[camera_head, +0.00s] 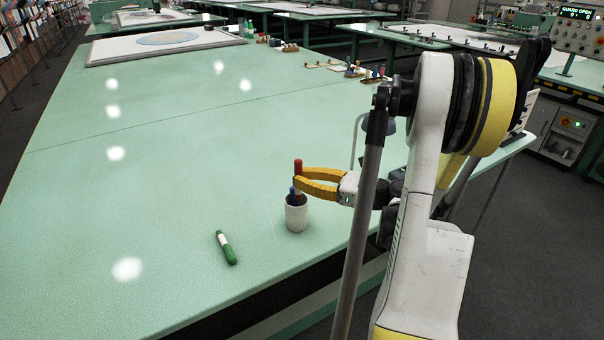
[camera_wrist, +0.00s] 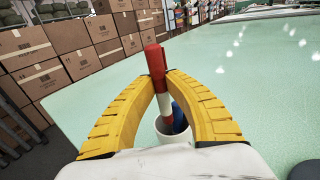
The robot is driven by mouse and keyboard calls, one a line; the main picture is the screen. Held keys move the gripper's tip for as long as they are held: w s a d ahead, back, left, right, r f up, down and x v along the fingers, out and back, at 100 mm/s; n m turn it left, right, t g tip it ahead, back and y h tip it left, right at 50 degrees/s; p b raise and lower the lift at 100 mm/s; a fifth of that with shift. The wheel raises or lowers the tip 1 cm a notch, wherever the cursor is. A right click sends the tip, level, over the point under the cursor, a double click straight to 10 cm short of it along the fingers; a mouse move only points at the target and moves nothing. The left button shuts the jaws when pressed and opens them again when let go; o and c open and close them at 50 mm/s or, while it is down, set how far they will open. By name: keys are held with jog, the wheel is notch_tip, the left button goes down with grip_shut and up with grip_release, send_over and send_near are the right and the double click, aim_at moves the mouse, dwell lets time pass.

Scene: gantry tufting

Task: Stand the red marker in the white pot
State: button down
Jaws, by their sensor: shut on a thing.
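The red marker (camera_head: 298,166) stands upright, its red top above my yellow gripper fingers; it also shows in the wrist view (camera_wrist: 156,64), with a white band lower down. My gripper (camera_head: 298,180) is shut on it, the fingertips meeting around it in the wrist view (camera_wrist: 160,78). The white pot (camera_head: 296,217) stands on the green table directly below, and its rim shows in the wrist view (camera_wrist: 176,139). The marker's lower end reaches down to the pot's mouth; whether it touches the bottom is hidden. A blue marker (camera_head: 292,194) stands inside the pot.
A green and white marker (camera_head: 226,247) lies on the table (camera_head: 160,190) left of the pot. Small items (camera_head: 362,70) stand along the far right edge. The table left of and behind the pot is mostly clear. Its front edge runs close below the pot.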

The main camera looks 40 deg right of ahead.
jog(key=shift+f, duration=2.2)
jog(key=c, duration=1.4)
grip_release()
jog(key=v, duration=1.2)
